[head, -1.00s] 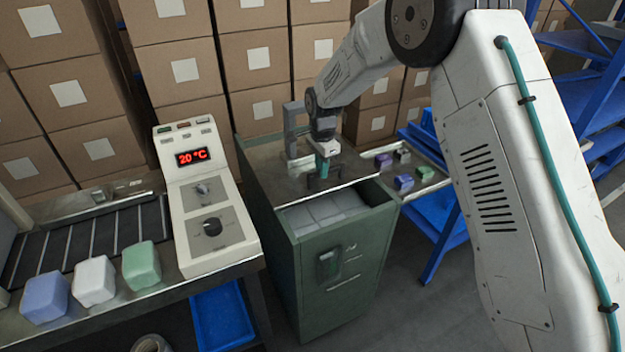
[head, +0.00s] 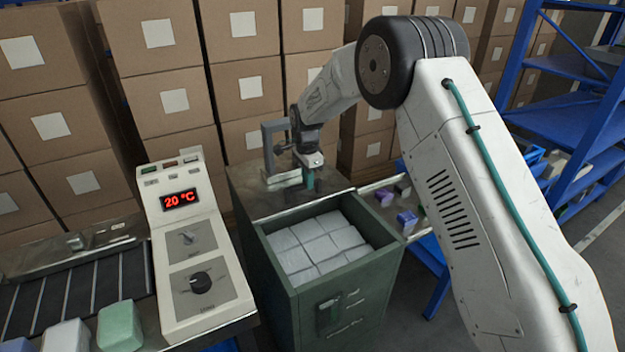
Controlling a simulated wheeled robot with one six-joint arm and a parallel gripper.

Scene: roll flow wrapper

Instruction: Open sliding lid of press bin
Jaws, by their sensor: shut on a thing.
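The green press bin (head: 340,307) stands in the middle of the head view. Its grey sliding lid (head: 262,200) is pushed toward the back, and the front of the bin is open. White wrapped blocks (head: 318,243) show in rows inside. My gripper (head: 307,184) points down over the lid and is shut on the lid's handle; the handle itself is mostly hidden by the fingers. A grey upright frame (head: 268,140) stands at the back of the bin, just left of my gripper.
A control panel (head: 193,245) reading 20 °C stands left of the bin, beside a conveyor (head: 70,290) with coloured blocks. A side tray (head: 385,190) with small purple and dark blocks is on the right. Stacked cartons (head: 240,90) close off the back; blue shelving (head: 565,110) stands at right.

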